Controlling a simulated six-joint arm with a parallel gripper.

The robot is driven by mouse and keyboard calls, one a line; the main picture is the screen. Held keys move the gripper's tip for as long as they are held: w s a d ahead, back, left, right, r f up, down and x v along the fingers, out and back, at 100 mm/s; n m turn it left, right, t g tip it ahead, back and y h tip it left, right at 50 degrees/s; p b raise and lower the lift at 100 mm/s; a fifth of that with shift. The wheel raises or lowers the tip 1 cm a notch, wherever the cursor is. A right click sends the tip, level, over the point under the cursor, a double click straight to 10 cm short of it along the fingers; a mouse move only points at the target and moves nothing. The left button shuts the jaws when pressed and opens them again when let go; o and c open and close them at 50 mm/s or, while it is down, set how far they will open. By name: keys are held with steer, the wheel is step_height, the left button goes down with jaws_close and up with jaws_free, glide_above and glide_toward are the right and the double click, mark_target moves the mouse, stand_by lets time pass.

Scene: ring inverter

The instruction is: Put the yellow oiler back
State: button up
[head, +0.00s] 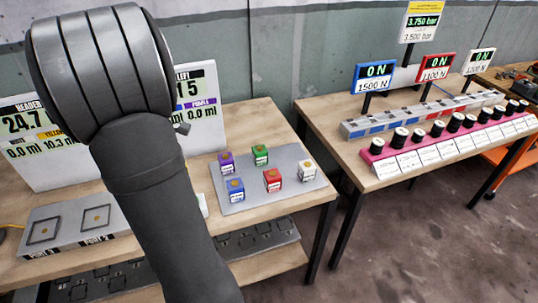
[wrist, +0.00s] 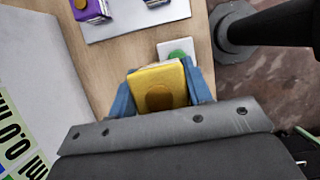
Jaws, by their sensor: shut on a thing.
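A yellow oiler (wrist: 172,72) with a brown round cap is held in my gripper (wrist: 160,92). The blue fingers close on its two sides in the wrist view. In the head view my arm hides the gripper and the yellow oiler. A grey tray (head: 285,157) on the near table bears a purple oiler (head: 227,163), a green oiler (head: 260,155), a blue oiler (head: 235,190), a red oiler (head: 272,180) and a white oiler (head: 307,170).
A grey block with two square outlines (head: 70,232) lies at the table's left front. Display boards (head: 205,110) stand behind. A white piece with a green round top (wrist: 179,50) lies just beyond the yellow oiler in the wrist view. A second table (head: 330,125) stands at right.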

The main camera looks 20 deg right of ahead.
steer(key=w+d+f+n+t, duration=0.1)
steer(key=w+d+n, duration=0.3)
steer(key=d, duration=0.7)
steer(key=s+d+f+n+t+y, duration=0.15)
steer(key=d+n, duration=0.35)
steer(key=d, duration=2.9)
steer(key=shift+t, duration=0.35)
steer(key=w+a+f, duration=0.1)
steer(key=w+f, duration=0.1)
steer(key=w, duration=0.1)
steer(key=w+a+f, duration=0.2)
steer(key=w, duration=0.2)
steer(key=w+a+f, duration=0.2)
steer(key=w, duration=0.1)
steer(key=shift+w+a+f, duration=0.15)
steer(key=shift+f, duration=2.05)
steer(key=shift+f, duration=0.1)
steer(key=o, duration=1.1)
steer(key=shift+f, duration=0.1)
